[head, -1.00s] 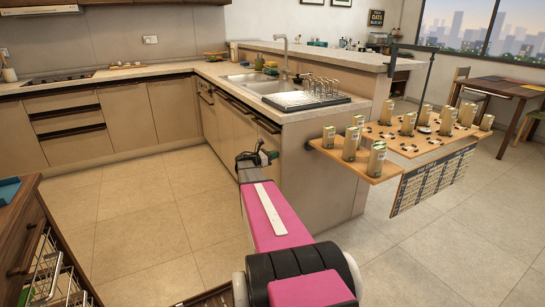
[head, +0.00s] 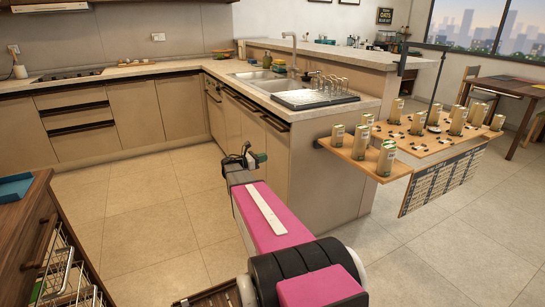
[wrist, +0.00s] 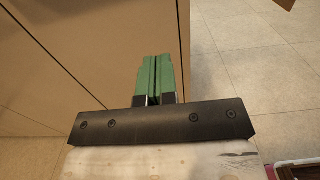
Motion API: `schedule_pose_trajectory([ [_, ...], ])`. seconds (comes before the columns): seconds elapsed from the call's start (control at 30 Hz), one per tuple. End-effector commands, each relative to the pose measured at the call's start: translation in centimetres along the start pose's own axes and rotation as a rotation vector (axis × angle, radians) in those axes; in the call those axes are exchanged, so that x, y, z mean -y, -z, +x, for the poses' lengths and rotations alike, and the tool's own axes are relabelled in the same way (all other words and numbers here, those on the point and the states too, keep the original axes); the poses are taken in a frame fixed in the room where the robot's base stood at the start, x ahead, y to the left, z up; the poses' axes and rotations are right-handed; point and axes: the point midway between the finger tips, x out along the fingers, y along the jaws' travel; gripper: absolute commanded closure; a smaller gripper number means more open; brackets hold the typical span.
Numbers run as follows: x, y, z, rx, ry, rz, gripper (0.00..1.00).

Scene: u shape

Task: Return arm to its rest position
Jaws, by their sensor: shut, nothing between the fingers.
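My arm reaches forward over the open floor in the head view, with my gripper (head: 254,158) at its far end in front of the cabinet below the sink. In the wrist view the two green fingers of my gripper (wrist: 156,78) lie side by side, shut, with nothing between them. Beyond them are a beige cabinet front (wrist: 80,40) and floor tiles (wrist: 245,60).
A counter with a sink (head: 262,82) and dish rack (head: 316,98) stands ahead. A hanging wooden shelf (head: 350,158) with several cartons juts out at right. A wooden drawer unit (head: 35,222) with an open rack is at left. The floor (head: 140,210) between is clear.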

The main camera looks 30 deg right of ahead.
Motion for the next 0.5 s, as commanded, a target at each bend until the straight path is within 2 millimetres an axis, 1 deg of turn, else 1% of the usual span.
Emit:
schedule_pose_trajectory([
  [0.03,0.1,0.0,-0.8,0.0,0.0,0.0,1.0],
  [0.1,0.0,0.0,-1.6,0.0,-0.001,0.0,1.0],
  [0.2,0.0,0.0,-2.3,0.0,0.0,0.0,1.0],
  [0.4,0.1,0.0,-2.7,-0.001,0.001,0.001,1.0],
  [0.5,0.6,0.3,-2.9,-0.026,0.003,0.022,1.0],
])
